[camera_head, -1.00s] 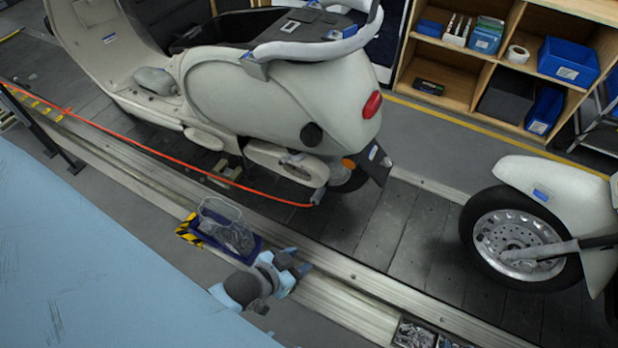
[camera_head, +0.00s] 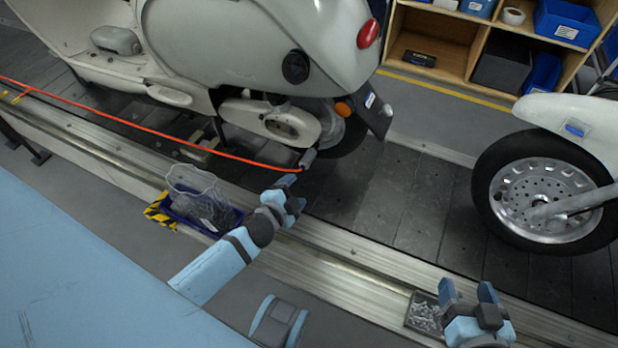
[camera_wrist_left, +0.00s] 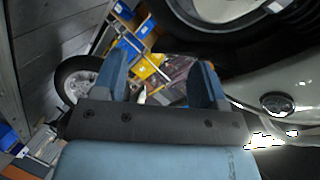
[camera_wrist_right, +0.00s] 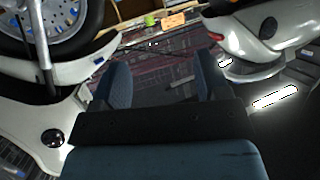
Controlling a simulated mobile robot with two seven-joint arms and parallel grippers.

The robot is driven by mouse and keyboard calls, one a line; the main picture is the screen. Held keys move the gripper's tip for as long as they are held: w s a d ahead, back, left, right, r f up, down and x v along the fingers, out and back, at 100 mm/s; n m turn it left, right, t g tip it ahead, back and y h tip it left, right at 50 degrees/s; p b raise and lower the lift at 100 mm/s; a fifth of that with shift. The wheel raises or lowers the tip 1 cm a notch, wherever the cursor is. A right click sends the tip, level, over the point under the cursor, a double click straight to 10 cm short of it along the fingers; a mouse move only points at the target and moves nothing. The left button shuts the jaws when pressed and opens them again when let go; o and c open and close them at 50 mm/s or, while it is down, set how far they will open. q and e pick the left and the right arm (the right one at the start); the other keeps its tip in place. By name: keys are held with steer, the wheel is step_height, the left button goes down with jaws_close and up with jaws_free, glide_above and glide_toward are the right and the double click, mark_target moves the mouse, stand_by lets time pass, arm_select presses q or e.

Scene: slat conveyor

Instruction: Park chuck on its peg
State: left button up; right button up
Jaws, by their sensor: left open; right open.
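The grey chuck (camera_head: 308,158) is on the end of the orange-red hose (camera_head: 150,127), beside the lower rear of the near scooter. I cannot tell whether it touches the scooter. My left gripper (camera_head: 291,193) is open and empty just below the chuck, over the rail; it also shows in the left wrist view (camera_wrist_left: 162,78), where I cannot make out the chuck. My right gripper (camera_head: 468,292) is open and empty at the lower right, and its open fingers show in the right wrist view (camera_wrist_right: 160,85). I cannot make out the peg.
A blue bin (camera_head: 185,220) with a clear bag stands left of my left gripper, by a yellow-black striped patch. A tray of small metal parts (camera_head: 424,315) sits beside my right gripper. A second scooter's wheel (camera_head: 542,195) stands at right. The slats (camera_head: 400,205) between the scooters are clear.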

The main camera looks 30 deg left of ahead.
mark_target(301, 169)
arm_select(q)
steer(key=w+a+f+m+t+b, duration=0.1)
steer(key=w+a+f+m+b, duration=0.1)
steer(key=w+f+m+b, duration=0.1)
steer(key=w+a+f+m+t+b, duration=0.1)
steer(key=w+a+f+m+b, duration=0.1)
steer(key=w+f+b, duration=0.3)
steer(key=w+a+f+m+t+y+b, duration=0.1)
steer(key=w+f+m+b, duration=0.3)
steer(key=b, duration=0.5)
steer(key=shift+w+a+f, duration=0.15)
steer(key=shift+w+a, duration=0.15)
steer(key=shift+w, duration=0.3)
steer(key=shift+w+a+f, duration=0.1)
steer(key=shift+w+a, duration=0.15)
steer(key=shift+w, duration=0.3)
steer(key=shift+w+a+f+m+t+b, duration=0.15)
steer(key=shift+w+m+t+b, duration=0.15)
steer(key=shift+m+b, duration=0.15)
steer(key=shift+w+a, duration=0.1)
steer(key=shift+w, duration=0.1)
steer(key=shift+r, duration=0.2)
arm_select(e)
steer(key=a+f+t+y, duration=0.1)
steer(key=a+f+y, duration=0.2)
steer(key=f, duration=0.4)
steer(key=shift+s+a, duration=0.2)
steer(key=shift+s, duration=0.2)
